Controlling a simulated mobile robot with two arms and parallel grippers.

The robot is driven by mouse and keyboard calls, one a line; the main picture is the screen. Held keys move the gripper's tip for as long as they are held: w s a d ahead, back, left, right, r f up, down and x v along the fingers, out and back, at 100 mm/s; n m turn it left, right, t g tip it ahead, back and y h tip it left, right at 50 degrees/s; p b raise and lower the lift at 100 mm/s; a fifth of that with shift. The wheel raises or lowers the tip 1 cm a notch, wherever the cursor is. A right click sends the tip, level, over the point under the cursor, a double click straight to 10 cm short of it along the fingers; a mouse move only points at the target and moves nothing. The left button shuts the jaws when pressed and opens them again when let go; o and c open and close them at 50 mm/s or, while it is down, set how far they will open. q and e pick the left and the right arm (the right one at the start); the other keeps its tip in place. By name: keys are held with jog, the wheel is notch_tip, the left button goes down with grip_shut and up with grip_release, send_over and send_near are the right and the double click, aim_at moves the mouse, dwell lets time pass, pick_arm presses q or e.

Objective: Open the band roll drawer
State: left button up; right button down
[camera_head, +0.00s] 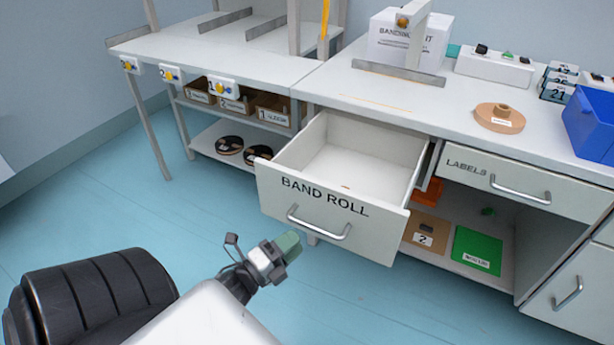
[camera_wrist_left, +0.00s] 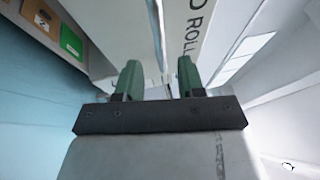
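The band roll drawer (camera_head: 312,207) is pulled well out from the workbench in the head view. Its white interior looks empty except for a tiny brown mark. Its metal handle (camera_head: 318,229) is on the front, below the BAND ROLL lettering. My left gripper (camera_head: 289,245) has green fingers and is just below and left of the handle in the head view. In the left wrist view the fingers (camera_wrist_left: 158,80) are apart, with the handle bar (camera_wrist_left: 157,35) ahead of and between them, not gripped. My right gripper is not in view.
A shut LABELS drawer (camera_head: 525,180) is to the right, above an open shelf with a green sheet (camera_head: 477,250). A brown roll (camera_head: 499,118) and blue bin (camera_head: 590,122) are on the bench. Blue floor is clear before the drawer.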

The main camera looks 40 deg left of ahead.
pick_arm(q)
jog(key=shift+v, duration=2.3)
